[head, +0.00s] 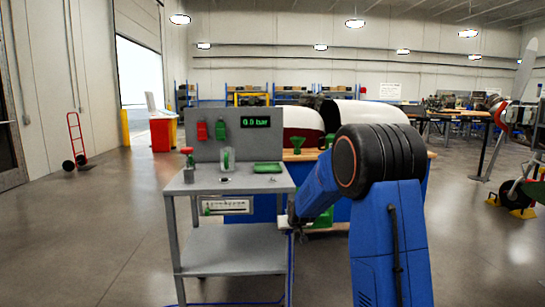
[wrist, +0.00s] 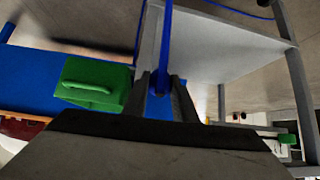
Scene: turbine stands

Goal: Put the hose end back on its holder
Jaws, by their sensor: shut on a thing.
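My gripper (wrist: 160,88) is shut on the blue hose (wrist: 165,35) at its end, which sits between the two dark fingers in the wrist view. The hose runs from the fingers to the top edge of that view. In the head view my gripper (head: 289,222) is at the right front side of the grey stand (head: 232,248), below its top. The blue hose (head: 290,268) hangs down from there to the floor. The hose end itself is too small to make out in the head view. I cannot pick out its holder for certain.
The stand's back panel (head: 212,151) carries a display reading 0.0 bar. A green block with a handle (wrist: 90,85) is left of the fingers. Open floor lies left of the stand.

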